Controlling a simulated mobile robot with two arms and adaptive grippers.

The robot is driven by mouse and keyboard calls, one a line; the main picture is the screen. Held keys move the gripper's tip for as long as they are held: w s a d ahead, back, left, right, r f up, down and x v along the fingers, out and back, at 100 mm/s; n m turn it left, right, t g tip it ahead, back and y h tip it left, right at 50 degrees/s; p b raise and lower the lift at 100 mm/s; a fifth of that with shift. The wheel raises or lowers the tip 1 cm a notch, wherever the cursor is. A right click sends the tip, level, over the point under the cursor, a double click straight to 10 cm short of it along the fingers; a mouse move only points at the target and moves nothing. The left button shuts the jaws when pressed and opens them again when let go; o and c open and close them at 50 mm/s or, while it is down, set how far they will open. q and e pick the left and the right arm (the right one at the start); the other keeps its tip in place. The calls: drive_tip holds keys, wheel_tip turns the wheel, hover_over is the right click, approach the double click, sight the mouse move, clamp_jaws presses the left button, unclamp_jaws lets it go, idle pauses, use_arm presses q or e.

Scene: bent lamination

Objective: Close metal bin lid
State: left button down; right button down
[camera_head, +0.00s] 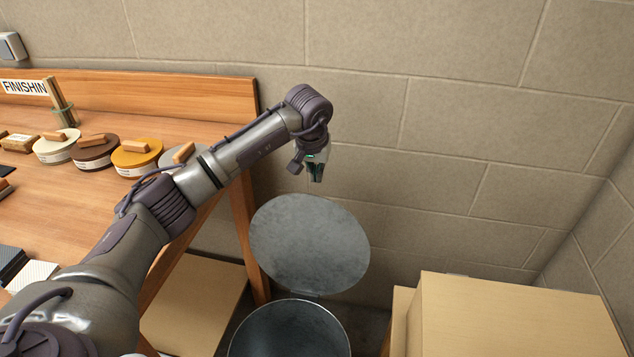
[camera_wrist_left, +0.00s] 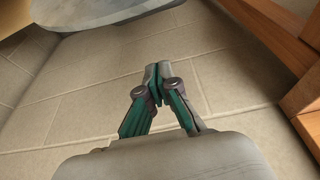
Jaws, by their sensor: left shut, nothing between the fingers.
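The metal bin (camera_head: 290,335) stands on the floor between the workbench and a box, seen from above. Its round grey lid (camera_head: 309,243) stands raised at the back of the bin, leaving the opening uncovered. My left gripper (camera_head: 316,180) is shut and empty, pointing down above the lid's top edge and apart from it in the picture. In the left wrist view the shut fingertips (camera_wrist_left: 158,68) show against the wall, and part of a grey disc, which looks like the lid (camera_wrist_left: 100,10), shows at the top. My right gripper is not in view.
A wooden workbench (camera_head: 120,100) with several round tins and a FINISHIN sign is at the left. A cardboard box (camera_head: 515,315) stands right of the bin, another (camera_head: 195,300) under the bench. A block wall (camera_head: 450,120) closes off the back.

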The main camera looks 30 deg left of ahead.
sight(314, 201)
use_arm(q)
drive_tip(key=shift+s+d+f+p, duration=0.1)
drive_tip(key=shift+s+f+p, duration=0.15)
drive_tip(key=shift+f, duration=1)
drive_tip(key=shift+s+d+f+p, duration=0.1)
drive_tip(key=shift+s+f+p, duration=0.2)
drive_tip(key=shift+f, duration=1)
drive_tip(key=shift+s+f+p, duration=0.25)
drive_tip(key=shift+f, duration=1)
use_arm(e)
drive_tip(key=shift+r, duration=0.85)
use_arm(q)
drive_tip(key=shift+s+r, duration=0.1)
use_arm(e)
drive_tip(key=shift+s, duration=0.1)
